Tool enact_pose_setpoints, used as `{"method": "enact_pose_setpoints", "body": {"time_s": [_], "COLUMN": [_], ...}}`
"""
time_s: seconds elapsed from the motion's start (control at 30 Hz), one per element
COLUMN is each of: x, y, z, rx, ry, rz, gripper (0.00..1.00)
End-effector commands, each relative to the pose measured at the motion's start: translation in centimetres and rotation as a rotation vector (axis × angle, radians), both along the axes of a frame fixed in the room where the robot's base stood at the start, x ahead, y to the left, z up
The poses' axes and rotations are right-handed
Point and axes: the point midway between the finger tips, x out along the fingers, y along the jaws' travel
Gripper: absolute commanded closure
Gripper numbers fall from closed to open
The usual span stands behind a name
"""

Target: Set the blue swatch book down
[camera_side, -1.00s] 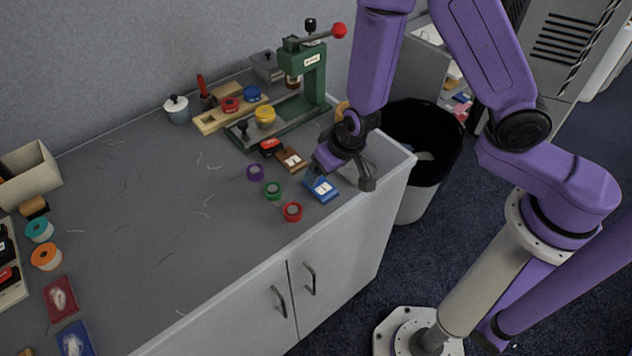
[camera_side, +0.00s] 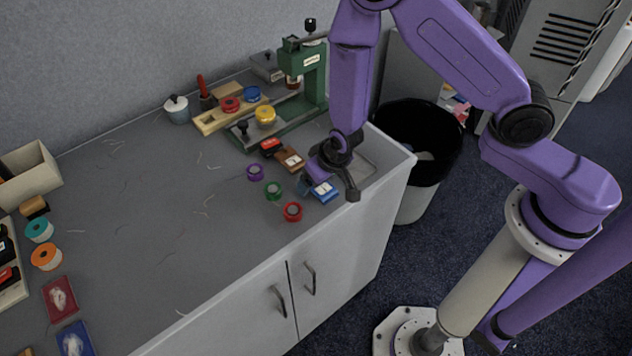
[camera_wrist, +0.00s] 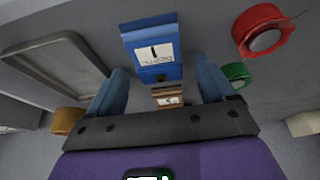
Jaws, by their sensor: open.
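The blue swatch book (camera_side: 325,192) lies on the grey table near its front right edge, partly hidden behind my gripper in the side view. In the wrist view the blue swatch book (camera_wrist: 153,50) shows its white label, just beyond the fingers. My gripper (camera_side: 312,180) is low over the table, right at the book. In the wrist view my gripper (camera_wrist: 160,76) is open, its two blue fingers wide apart, with no object clasped. Exact contact with the book cannot be told.
A brown swatch book (camera_side: 291,159) and a red one (camera_side: 271,147) lie behind. Purple (camera_side: 255,172), green (camera_side: 273,190) and red (camera_side: 293,212) spools stand to the left. A shallow grey tray (camera_wrist: 50,62) lies beside my gripper. A green press (camera_side: 312,80) stands at the back.

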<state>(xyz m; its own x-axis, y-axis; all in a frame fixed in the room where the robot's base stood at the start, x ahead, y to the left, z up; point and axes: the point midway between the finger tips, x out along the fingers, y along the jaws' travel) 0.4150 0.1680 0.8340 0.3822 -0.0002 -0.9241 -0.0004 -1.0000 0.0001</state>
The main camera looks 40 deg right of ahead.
Motion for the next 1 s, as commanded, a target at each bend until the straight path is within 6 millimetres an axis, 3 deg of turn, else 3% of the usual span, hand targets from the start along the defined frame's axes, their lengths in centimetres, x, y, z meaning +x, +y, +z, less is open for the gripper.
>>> {"method": "enact_pose_setpoints", "body": {"time_s": [0.1, 0.27, 0.37, 0.77, 1.0], "x": [0.0, 0.0, 0.0, 0.1, 0.1], "y": [0.0, 0.0, 0.0, 0.0, 0.1], "z": [0.0, 0.0, 0.0, 0.7, 3.1], "rx": [0.0, 0.0, 0.0, 0.001, 0.004], "ry": [0.0, 0.0, 0.0, -0.002, -0.004], "rz": [0.0, 0.0, 0.0, -0.001, -0.002], "gripper": [0.2, 0.72, 0.83, 0.83, 0.83]}}
